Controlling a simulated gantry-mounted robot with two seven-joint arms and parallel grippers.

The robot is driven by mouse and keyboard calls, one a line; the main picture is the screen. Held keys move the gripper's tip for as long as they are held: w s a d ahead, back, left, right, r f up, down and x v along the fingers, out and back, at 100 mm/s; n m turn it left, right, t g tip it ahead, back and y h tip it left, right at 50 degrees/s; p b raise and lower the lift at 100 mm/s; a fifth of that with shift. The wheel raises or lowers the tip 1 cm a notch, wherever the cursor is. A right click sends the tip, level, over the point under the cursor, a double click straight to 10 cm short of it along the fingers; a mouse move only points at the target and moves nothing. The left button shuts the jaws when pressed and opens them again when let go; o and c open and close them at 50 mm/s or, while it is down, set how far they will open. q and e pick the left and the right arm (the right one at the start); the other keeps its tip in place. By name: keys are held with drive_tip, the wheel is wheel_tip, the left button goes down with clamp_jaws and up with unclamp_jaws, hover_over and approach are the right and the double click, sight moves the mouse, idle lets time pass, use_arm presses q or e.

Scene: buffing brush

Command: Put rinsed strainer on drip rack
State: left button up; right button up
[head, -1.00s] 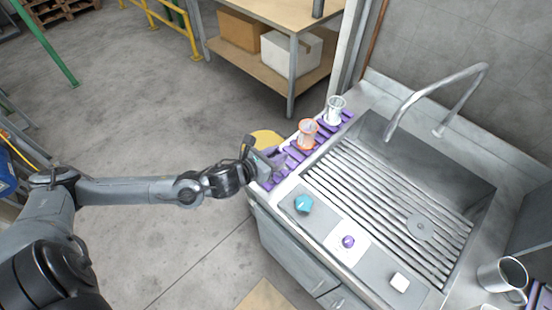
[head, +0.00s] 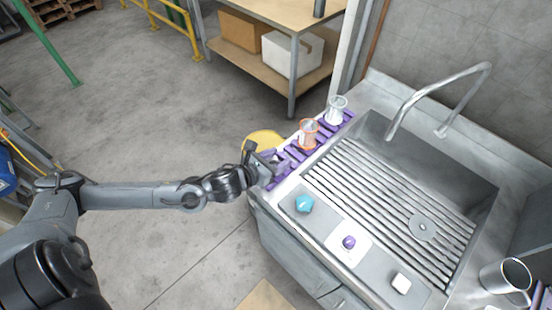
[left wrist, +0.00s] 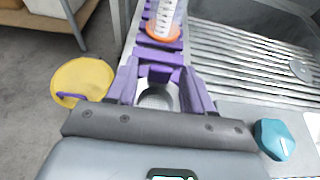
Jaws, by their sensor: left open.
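The purple slatted drip rack (head: 318,138) runs along the left edge of the sink counter. An orange-rimmed strainer (head: 308,133) and a clear, whitish strainer (head: 336,108) stand on its far part. My left gripper (head: 274,163) is at the rack's near end. In the left wrist view, its purple fingers (left wrist: 160,92) are spread apart. A grey mesh strainer part (left wrist: 155,98) shows between them, low down and partly hidden by the gripper body; I cannot tell whether it touches the fingers. The orange-rimmed strainer (left wrist: 163,25) is ahead of the gripper. My right gripper is not in view.
The sink (head: 365,200) with ribbed floor and curved tap (head: 440,92) lies to the right. A teal knob (head: 303,204), a purple knob (head: 348,242) and a white block (head: 401,282) are on the front ledge. A metal mug (head: 503,275) stands at lower right. A yellow round object (head: 263,140) is beside the counter.

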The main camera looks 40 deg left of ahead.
use_arm(q)
drive_tip(key=shift+r, duration=0.1)
drive_tip(key=shift+r, duration=0.2)
drive_tip(key=shift+s, duration=0.4)
drive_tip(key=d+p+v, duration=0.1)
drive_tip(key=p+v, duration=0.1)
drive_tip(key=v, duration=0.8)
drive_tip(key=s+d+f+n+g, duration=0.4)
drive_tip(key=s+f+n+g, duration=0.1)
drive_tip(key=n, duration=1.2)
drive_tip(key=s+d+f+n+g, duration=0.5)
drive_tip(key=s+f+n, duration=0.1)
drive_tip(key=n, duration=1.1)
drive_tip(key=shift+s+d+n+y, duration=0.3)
drive_tip(key=shift+s, duration=0.45)
